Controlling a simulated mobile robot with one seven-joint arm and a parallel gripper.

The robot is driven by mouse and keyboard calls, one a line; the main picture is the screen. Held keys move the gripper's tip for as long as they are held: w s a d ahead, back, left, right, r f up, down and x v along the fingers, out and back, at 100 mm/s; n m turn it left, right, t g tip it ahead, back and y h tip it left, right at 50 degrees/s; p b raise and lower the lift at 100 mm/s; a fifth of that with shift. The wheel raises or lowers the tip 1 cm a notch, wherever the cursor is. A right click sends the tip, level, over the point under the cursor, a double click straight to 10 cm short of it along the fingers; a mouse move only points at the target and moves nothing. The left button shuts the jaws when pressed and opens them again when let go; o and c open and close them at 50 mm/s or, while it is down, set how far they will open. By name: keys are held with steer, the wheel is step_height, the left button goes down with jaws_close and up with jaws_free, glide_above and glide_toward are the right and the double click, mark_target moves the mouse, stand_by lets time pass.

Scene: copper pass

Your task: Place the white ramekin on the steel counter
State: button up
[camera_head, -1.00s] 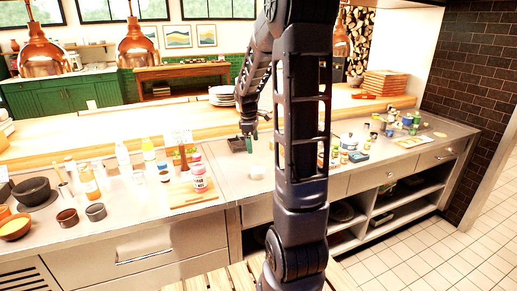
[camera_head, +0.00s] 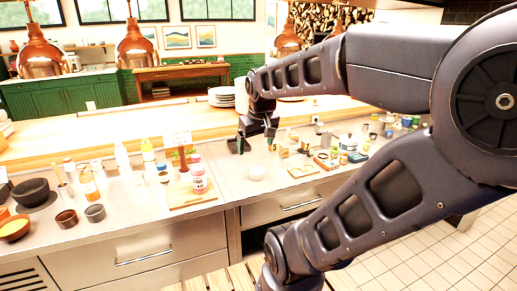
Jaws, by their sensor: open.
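The white ramekin (camera_head: 257,172) stands on the steel counter (camera_head: 235,189), near its front edge and right of the wooden board. It is small and pale in this view. My gripper (camera_head: 256,146) is open, with its dark fingers spread apart. It is behind and above the ramekin in the picture and appears apart from it. Nothing can be seen between the fingers.
A wooden board (camera_head: 186,196) with a pink-and-white jar (camera_head: 199,178) lies left of the ramekin. Bottles, bowls and cups crowd the counter's left. Several jars and a pot (camera_head: 347,142) stand to the right. A plate stack (camera_head: 222,97) is on the wooden ledge behind.

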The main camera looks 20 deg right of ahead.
steer(key=s, duration=0.1)
steer(key=s+m, duration=0.1)
steer(key=s+a, duration=0.1)
steer(key=shift+s+f+m+t, duration=0.1)
steer(key=shift+s+m+t, duration=0.2)
steer(key=shift+s, duration=0.05)
